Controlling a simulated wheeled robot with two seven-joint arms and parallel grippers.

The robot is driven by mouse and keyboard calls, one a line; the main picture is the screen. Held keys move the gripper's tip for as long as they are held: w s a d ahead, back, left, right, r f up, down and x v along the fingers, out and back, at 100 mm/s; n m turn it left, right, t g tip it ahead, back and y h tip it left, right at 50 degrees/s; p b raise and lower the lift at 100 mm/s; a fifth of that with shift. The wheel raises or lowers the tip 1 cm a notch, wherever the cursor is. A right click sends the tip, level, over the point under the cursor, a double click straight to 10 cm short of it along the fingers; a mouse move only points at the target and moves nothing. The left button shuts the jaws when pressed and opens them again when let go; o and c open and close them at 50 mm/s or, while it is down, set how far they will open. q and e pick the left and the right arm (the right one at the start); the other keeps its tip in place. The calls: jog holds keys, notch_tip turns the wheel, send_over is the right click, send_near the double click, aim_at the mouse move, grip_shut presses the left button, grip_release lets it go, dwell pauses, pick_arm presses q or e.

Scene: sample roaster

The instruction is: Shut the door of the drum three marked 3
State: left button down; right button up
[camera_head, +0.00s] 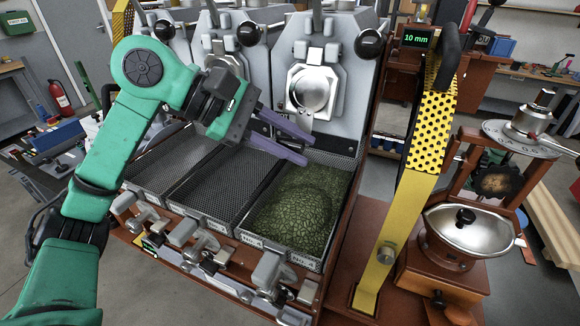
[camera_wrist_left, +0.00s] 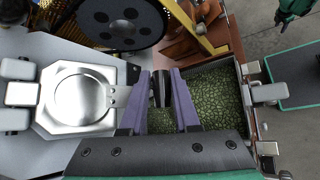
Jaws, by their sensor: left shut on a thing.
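The drums stand in a row, with steel doors above mesh trays. The rightmost door (camera_head: 310,88) is a bright round plate lying against its drum front. It also shows at left in the left wrist view (camera_wrist_left: 80,98). The drum to its left (camera_head: 225,45) is partly hidden behind my left gripper (camera_head: 310,148), and I cannot tell how its door stands. My left gripper's purple fingers reach right, below the rightmost door and over the beans. In the wrist view they are around a small dark piece (camera_wrist_left: 158,88); what it belongs to is unclear.
The right tray (camera_head: 268,248), its front label seemingly NO. 4, holds green beans; the middle tray (camera_head: 212,190) looks empty. A yellow perforated post (camera_head: 432,125) stands right. Black ball knobs (camera_head: 369,43) stick out above the doors. A grinder-like machine (camera_head: 465,225) stands front right.

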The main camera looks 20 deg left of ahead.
pick_arm(q)
jog(key=shift+w+d+f+m+t+h+b, duration=0.15)
jog(key=shift+w+f+m+t+b, duration=0.3)
jog(key=shift+w+f+b, duration=0.7)
jog(key=shift+w+f+m+t+h+b, duration=0.15)
jog(key=shift+w+f+m+t+b, duration=0.35)
jog(key=shift+b, duration=1.1)
pick_arm(e)
notch_tip(320, 180, down, 7)
pick_arm(q)
jog(key=shift+r, duration=0.15)
jog(key=c, duration=0.7)
grip_release()
jog(key=shift+w+n, duration=0.15)
jog(key=shift+n, duration=0.1)
jog(key=shift+r, duration=0.1)
jog(key=b+v, duration=0.1)
jog(key=v, duration=0.6)
jog(key=b+v, duration=0.1)
jog(key=v, duration=0.6)
jog(key=shift+s+a, duration=0.3)
jog(key=shift+a, duration=0.1)
pick_arm(e)
notch_tip(320, 180, down, 2)
jog(key=shift+f, duration=0.15)
pick_arm(q)
jog(key=shift+t, duration=0.25)
pick_arm(e)
jog(key=shift+f, duration=0.1)
